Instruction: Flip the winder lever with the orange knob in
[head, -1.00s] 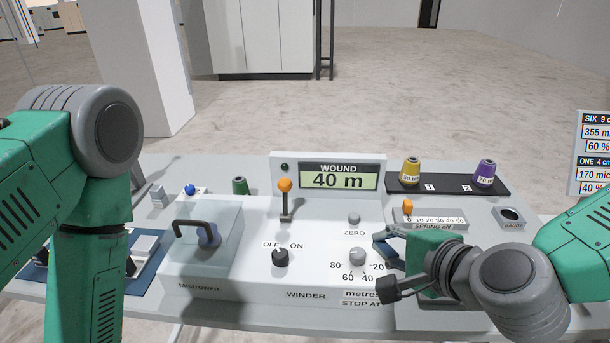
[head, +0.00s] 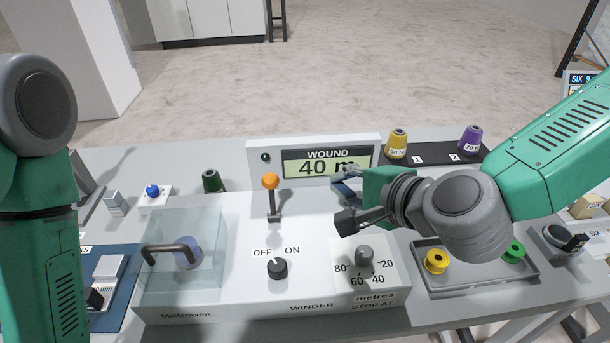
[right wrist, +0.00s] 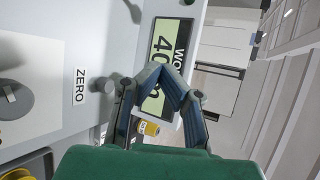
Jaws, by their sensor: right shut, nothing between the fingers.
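The winder lever with the orange knob (head: 270,182) stands about upright on the white winder panel (head: 225,308), left of the display (head: 325,163) that reads WOUND 40 m. My right gripper (head: 345,182) is shut and empty, in front of the display's right part and to the right of the lever, apart from it. In the right wrist view its fingertips (right wrist: 166,74) meet in front of the display (right wrist: 160,60). I cannot make out the orange knob there. My left gripper is out of view; only my left arm shows at the left edge.
The OFF/ON knob (head: 277,268) and the STOP AT dial (head: 364,256) sit on the panel's front part. A clear cover with a dark handle (head: 170,250) stands at left. Yellow (head: 397,143) and purple (head: 471,139) cones stand behind right. The panel between lever and gripper looks clear.

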